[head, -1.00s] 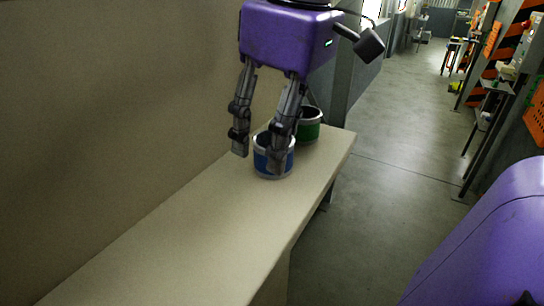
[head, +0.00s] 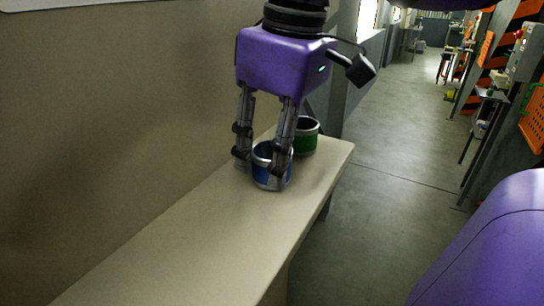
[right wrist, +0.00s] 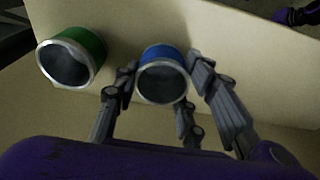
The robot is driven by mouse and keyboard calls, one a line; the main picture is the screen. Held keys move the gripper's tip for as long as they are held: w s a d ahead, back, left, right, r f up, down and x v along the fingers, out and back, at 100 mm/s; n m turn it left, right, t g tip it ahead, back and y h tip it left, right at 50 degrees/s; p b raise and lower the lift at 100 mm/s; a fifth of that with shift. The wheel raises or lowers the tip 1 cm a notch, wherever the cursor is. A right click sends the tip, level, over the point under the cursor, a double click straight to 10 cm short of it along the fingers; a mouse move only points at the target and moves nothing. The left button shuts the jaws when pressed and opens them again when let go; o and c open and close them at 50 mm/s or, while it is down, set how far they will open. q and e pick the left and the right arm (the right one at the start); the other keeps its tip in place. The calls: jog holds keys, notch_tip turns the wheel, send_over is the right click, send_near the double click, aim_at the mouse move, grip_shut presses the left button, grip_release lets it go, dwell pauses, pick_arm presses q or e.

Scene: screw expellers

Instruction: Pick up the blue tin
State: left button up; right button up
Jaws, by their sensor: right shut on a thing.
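The blue tin (head: 264,172) is an open-topped can with a blue band and pale metal rims. It stands upright on the pale bench near its far end. My right gripper (head: 261,170) points down over it with fingers on both sides, shut on the tin's wall. In the right wrist view the blue tin (right wrist: 163,77) sits between the fingers with its empty inside showing. I cannot make out any gap between tin and bench.
A green tin (head: 306,138) stands just behind the blue one; the right wrist view shows it apart from the fingers (right wrist: 72,57). The bench top (head: 190,235) is clear toward the front. A wall runs along its left side, and open floor lies to the right.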

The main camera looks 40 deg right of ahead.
jog(key=shift+r, duration=0.6)
pick_arm(q)
jog(key=r+p, duration=0.1)
jog(key=w+r, duration=0.1)
jog(key=r+p, duration=0.1)
jog(key=shift+w+d+p, duration=0.3)
jog(key=shift+d+p, duration=0.05)
jog(key=shift+d, duration=0.05)
pick_arm(e)
jog(key=s+a+r, duration=0.5)
jog(key=s+r, duration=0.6)
jog(key=s, duration=0.2)
jog(key=shift+r, duration=0.35)
pick_arm(q)
jog(key=shift+s, duration=0.1)
pick_arm(e)
jog(key=shift+s, duration=0.1)
